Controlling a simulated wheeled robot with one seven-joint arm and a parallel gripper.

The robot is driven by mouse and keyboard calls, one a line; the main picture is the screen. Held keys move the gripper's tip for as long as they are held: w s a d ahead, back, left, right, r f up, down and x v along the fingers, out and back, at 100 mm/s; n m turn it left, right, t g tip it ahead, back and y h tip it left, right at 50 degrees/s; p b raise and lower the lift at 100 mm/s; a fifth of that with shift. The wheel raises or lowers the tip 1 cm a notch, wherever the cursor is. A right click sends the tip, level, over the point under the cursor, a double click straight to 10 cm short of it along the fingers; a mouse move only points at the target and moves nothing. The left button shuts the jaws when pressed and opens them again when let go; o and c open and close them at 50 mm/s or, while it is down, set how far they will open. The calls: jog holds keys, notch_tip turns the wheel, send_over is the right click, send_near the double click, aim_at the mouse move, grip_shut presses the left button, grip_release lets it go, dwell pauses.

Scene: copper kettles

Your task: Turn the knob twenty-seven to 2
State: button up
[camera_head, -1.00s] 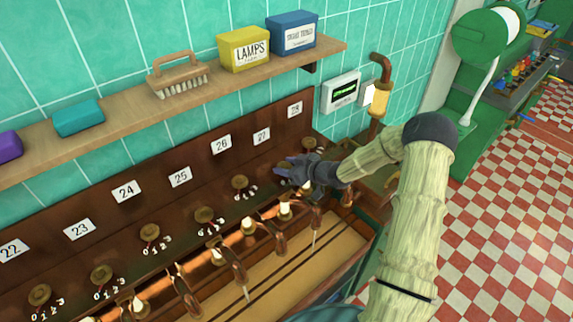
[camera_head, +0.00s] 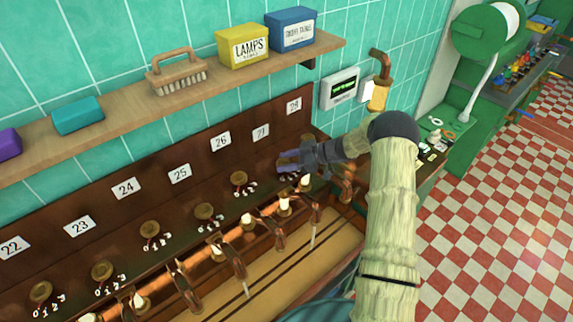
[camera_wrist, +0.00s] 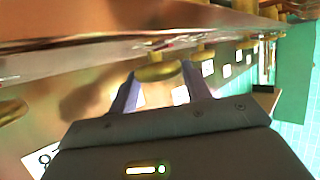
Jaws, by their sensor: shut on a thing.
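The number plate 27 (camera_head: 261,132) is on the brown back panel. My gripper (camera_head: 287,159) is below and right of it, where that plate's knob sits, and covers the knob in the head view. In the wrist view a brass knob (camera_wrist: 158,73) lies between the two fingers of my gripper (camera_wrist: 159,78), which is shut on it. The knob's pointer and the figure it points at cannot be made out.
The knob under plate 26 (camera_head: 238,178) is just left of my gripper. The knob under plate 28 (camera_head: 307,140) is close on the right, partly hidden. A copper pipe with taps (camera_head: 283,207) runs below. A wooden shelf (camera_head: 120,105) is above.

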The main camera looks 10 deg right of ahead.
jog(key=shift+w+n+g+b, duration=0.1)
jog(key=shift+n+g+b, duration=0.3)
jog(key=shift+n+g, duration=0.15)
jog(key=shift+r+y, duration=0.15)
jog(key=shift+y, duration=0.15)
jog(key=o, duration=1)
jog(key=shift+d, duration=0.1)
jog(key=shift+d+b, duration=0.3)
jog(key=b+v, duration=0.6)
jog(key=v, duration=1)
jog(key=shift+d+r, duration=0.2)
jog(key=shift+r, duration=0.1)
